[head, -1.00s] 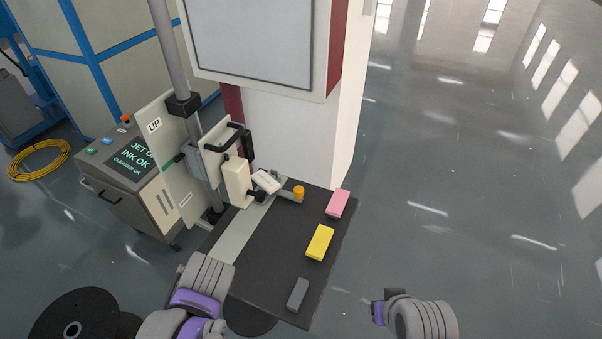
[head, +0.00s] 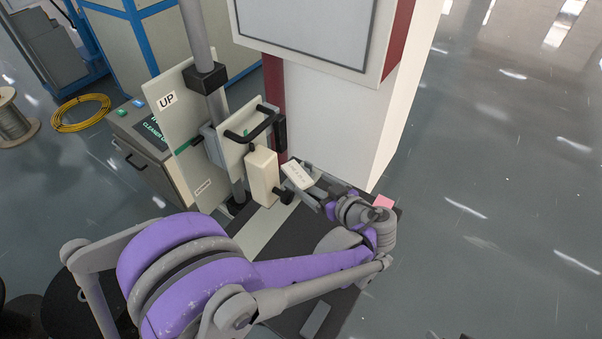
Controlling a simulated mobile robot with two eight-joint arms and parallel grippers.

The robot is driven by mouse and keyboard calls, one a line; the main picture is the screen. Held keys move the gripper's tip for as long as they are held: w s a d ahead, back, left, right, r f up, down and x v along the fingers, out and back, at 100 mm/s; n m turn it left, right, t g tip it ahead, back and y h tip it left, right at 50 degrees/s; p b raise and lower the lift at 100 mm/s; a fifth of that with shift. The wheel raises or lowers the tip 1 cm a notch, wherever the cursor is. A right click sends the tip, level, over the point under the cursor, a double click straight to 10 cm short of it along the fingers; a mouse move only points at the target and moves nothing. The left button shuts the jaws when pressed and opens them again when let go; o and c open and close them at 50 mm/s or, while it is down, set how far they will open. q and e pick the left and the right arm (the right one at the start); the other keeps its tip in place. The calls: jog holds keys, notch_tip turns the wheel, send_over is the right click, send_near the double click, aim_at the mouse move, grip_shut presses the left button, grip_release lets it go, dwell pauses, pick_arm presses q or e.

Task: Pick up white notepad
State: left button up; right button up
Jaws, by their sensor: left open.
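The white notepad (head: 297,175) is a small pale block with faint marks on its face. It sits tilted at the far end of the dark table, just right of the cream box on the column. My left arm reaches across the table, and my left gripper (head: 309,193) is open just below and right of the notepad. The fingertips are very close to its lower right edge; I cannot tell whether they touch it. The notepad does not appear to be between the fingers. My right gripper does not show.
The cream box (head: 263,176) and a black handle (head: 255,124) stand close left of the notepad. A white cabinet rises behind it. A pink block (head: 383,202) shows past my wrist, and a grey block (head: 315,318) lies near the front.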

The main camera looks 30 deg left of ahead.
aim_at(297, 172)
pick_arm(q)
jog(key=x, duration=0.7)
jog(key=shift+a+f, duration=0.1)
jog(key=c, duration=1.4)
jog(key=shift+c, duration=0.2)
